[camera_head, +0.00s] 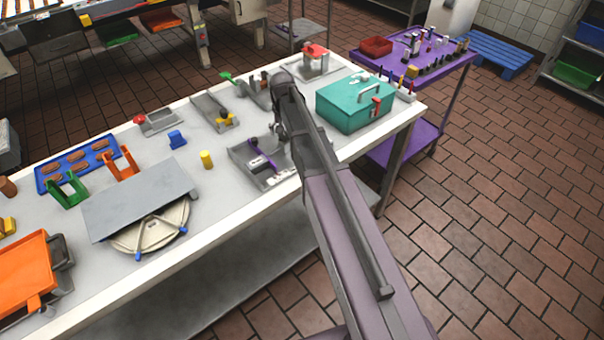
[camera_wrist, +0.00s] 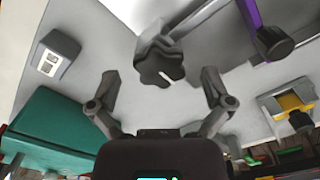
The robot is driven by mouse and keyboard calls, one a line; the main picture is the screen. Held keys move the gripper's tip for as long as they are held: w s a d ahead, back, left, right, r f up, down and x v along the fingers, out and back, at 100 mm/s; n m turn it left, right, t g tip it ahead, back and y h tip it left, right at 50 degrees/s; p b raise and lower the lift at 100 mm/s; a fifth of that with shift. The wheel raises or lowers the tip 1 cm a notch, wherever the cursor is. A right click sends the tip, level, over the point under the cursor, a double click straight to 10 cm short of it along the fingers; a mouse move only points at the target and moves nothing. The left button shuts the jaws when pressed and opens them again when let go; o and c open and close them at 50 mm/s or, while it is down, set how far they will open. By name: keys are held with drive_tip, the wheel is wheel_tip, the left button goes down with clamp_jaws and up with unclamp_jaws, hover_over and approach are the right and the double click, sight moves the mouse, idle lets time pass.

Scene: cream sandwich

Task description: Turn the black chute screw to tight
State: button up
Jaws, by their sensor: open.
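The black chute screw (camera_wrist: 165,66) is a dark lobed knob on a grey block, seen in the upper middle of the wrist view. My gripper (camera_wrist: 160,76) is open, with one finger on each side of the knob. Gaps show between the fingers and the knob, so nothing is gripped. In the head view, my gripper (camera_head: 278,128) is over the far end of a grey chute fixture (camera_head: 243,156) with a purple bar (camera_head: 262,153). My arm and gripper hide the screw there.
A teal box (camera_head: 340,110) with a handle stands right of my arm; it also shows in the wrist view (camera_wrist: 45,125). A grey tray with a yellow part (camera_head: 225,121) and a yellow cylinder (camera_head: 207,159) lie left of the fixture.

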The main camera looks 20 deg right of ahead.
sight(285, 135)
drive_tip(key=n, duration=1.1)
drive_tip(key=shift+n, duration=0.4)
drive_tip(key=n, duration=0.5)
drive_tip(key=shift+n, duration=0.4)
drive_tip(key=n, duration=0.5)
drive_tip(key=shift+n, duration=0.3)
wheel_tip(285, 135, up, 14)
drive_tip(key=p, duration=1.4)
drive_tip(key=s+f+m+b, duration=0.5)
drive_tip(key=s+m, duration=0.4)
drive_tip(key=s, duration=0.2)
drive_tip(key=s+f+m+b, duration=0.5)
drive_tip(key=s+m, duration=0.5)
drive_tip(key=s, duration=0.1)
drive_tip(key=shift+s+a, duration=0.2)
drive_tip(key=shift+a, duration=0.05)
drive_tip(key=shift+s+f, duration=0.1)
